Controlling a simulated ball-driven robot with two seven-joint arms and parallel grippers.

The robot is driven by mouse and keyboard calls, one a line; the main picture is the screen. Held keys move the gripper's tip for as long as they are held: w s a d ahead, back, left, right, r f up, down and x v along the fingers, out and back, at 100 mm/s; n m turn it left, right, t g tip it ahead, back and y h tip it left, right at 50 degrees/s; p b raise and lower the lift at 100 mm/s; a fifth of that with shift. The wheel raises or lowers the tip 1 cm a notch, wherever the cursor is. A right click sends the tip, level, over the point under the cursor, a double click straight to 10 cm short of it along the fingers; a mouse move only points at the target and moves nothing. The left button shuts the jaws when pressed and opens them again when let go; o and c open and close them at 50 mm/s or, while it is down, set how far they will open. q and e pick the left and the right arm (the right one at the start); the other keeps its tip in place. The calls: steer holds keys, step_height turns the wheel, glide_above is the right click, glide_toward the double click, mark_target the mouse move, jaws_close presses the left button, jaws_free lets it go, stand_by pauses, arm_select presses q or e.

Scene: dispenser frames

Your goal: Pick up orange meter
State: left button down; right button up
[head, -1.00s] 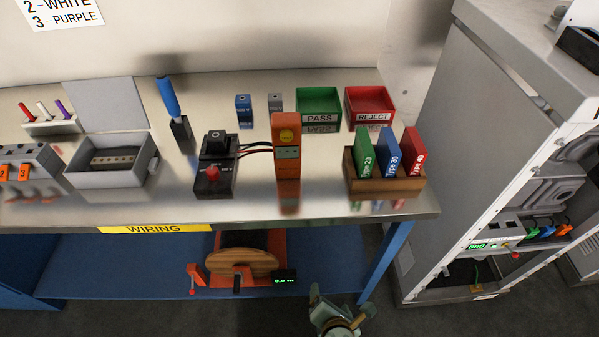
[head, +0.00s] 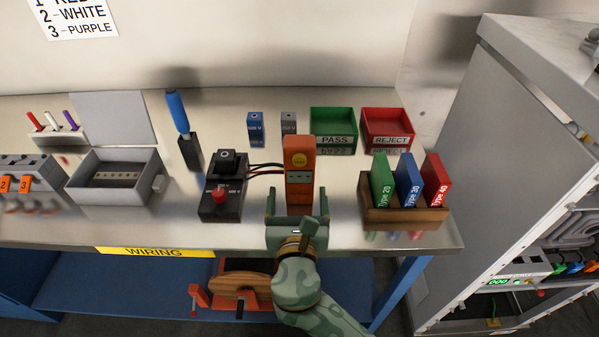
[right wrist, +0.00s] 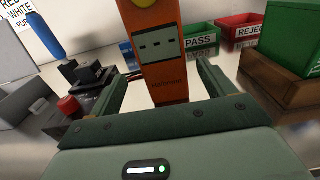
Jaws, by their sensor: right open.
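The orange meter (head: 300,165) stands upright on the steel bench, with a yellow round button near its top and dark wires running left from it to a black box. My right gripper (head: 297,205) is open just in front of the meter's lower part. In the right wrist view the meter (right wrist: 160,60) stands upright between and beyond the two open fingers (right wrist: 160,90). I cannot tell from these views whether the fingers touch it. My left gripper is not in view.
The black box with a red knob (head: 221,190) stands left of the meter. A wooden holder (head: 405,215) with green, blue and red cards stands to the right. The green PASS tray (head: 333,116) and red REJECT tray (head: 387,120) lie behind. A blue-handled tool (head: 178,110) stands at left.

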mark_target(300, 188)
steer(key=w, duration=0.1)
steer(key=w+b, duration=0.1)
steer(key=w, duration=0.1)
steer(key=w+f+b, duration=0.1)
steer(key=w, duration=0.1)
steer(key=shift+w+d, duration=0.15)
steer(key=shift+d, duration=0.05)
steer(key=shift+w+r, duration=0.1)
steer(key=shift+w, duration=0.2)
steer(key=shift+s+r, duration=0.1)
steer(key=c, duration=1.4)
